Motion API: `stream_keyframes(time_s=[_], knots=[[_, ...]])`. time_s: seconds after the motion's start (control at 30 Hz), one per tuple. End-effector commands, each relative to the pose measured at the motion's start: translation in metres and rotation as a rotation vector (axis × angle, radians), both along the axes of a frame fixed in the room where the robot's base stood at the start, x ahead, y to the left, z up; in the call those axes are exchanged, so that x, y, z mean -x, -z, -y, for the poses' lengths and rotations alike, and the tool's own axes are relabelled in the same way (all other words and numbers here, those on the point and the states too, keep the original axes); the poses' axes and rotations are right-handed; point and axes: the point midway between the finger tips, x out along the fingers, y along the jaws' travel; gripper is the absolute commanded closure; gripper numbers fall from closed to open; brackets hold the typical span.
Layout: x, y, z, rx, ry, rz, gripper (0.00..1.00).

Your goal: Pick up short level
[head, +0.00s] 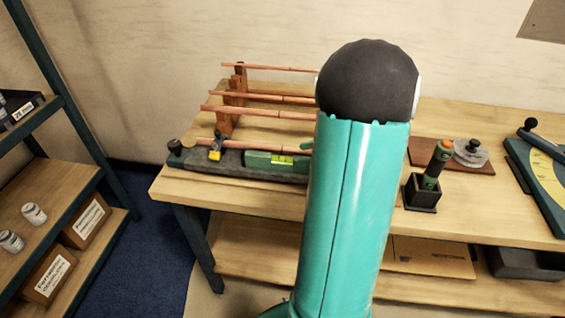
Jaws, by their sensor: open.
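The short level (262,159) is a green bar with a yellow-green vial. It lies on a dark grey base (195,160) at the front left of the wooden workbench, under the lowest copper pipe (270,146). My teal arm crosses the middle of the view and hides what is right of the level, perhaps its right end. My gripper is not visible in this view.
Copper pipes (262,112) on a wooden stand rise behind the level. A dark holder with a green and orange tool (431,178), a clear disc on a brown board, and a teal plate with a yellow scale stand right of my arm. A shelf rack (75,130) stands left.

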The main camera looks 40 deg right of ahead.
Motion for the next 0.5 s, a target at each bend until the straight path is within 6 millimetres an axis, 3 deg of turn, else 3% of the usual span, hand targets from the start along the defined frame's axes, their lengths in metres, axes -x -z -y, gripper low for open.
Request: stream_keyframes(time_s=[0.3,0.5], knots=[[-0.033,0.017,-0.026,-0.001,-0.003,-0.001,0.53],[-0.039,0.020,-0.030,0.000,0.001,0.000,0.53]])
